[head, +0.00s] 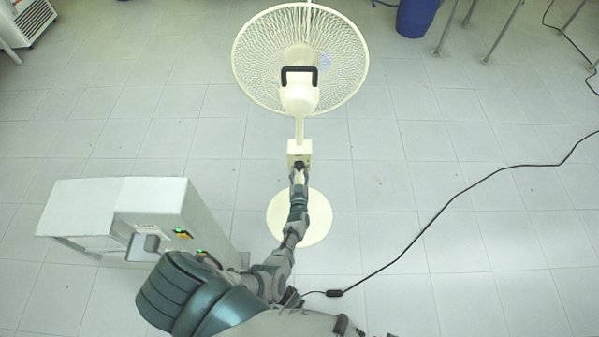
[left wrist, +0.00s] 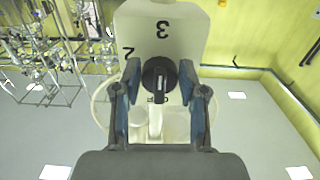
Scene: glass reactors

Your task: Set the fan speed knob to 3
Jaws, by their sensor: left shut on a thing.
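The cream fan (head: 298,92) stands on a round base, its control box (head: 299,147) on the pole. My left gripper (head: 299,168) reaches the front of this box. In the left wrist view, the black fan speed knob (left wrist: 160,80) sits between the fingertips of my left gripper (left wrist: 160,88), which is shut on it. A large upside-down 3 (left wrist: 163,29) is printed beyond the knob, and a 2 (left wrist: 128,50) to its upper left. The knob's bar stands about upright in the picture, in line with the 3. Marks below the knob are partly hidden. My right gripper is not in view.
A white box-shaped machine (head: 150,200) stands at the left. A black cable (head: 430,220) with a small inline block runs over the tiled floor at the right. A blue bin (head: 415,18) and metal legs stand at the back right. Floor right of the fan is mostly clear.

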